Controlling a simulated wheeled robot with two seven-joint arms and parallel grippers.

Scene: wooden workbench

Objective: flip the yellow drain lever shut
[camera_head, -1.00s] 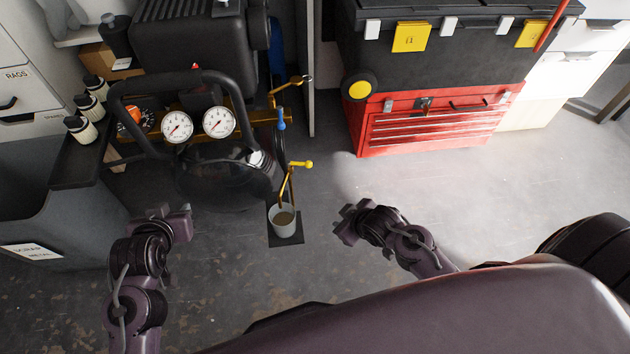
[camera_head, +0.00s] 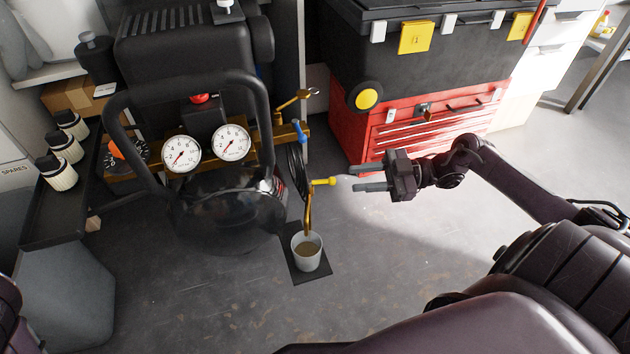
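The yellow drain lever (camera_head: 324,182) sits on a brass drain pipe (camera_head: 308,212) at the right side of the black air compressor (camera_head: 225,215). The lever sticks out to the right. My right gripper (camera_head: 362,178) comes in from the right with its two fingers apart and pointing left at the lever. My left gripper is out of view; only a dark purple part shows at the lower left edge.
A cup (camera_head: 307,253) of brown liquid stands on a dark mat (camera_head: 296,276) below the drain pipe. A blue-handled valve (camera_head: 300,131) is above the lever. A red toolbox (camera_head: 430,125) stands behind my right gripper. Bottles (camera_head: 58,172) stand at left. The front floor is clear.

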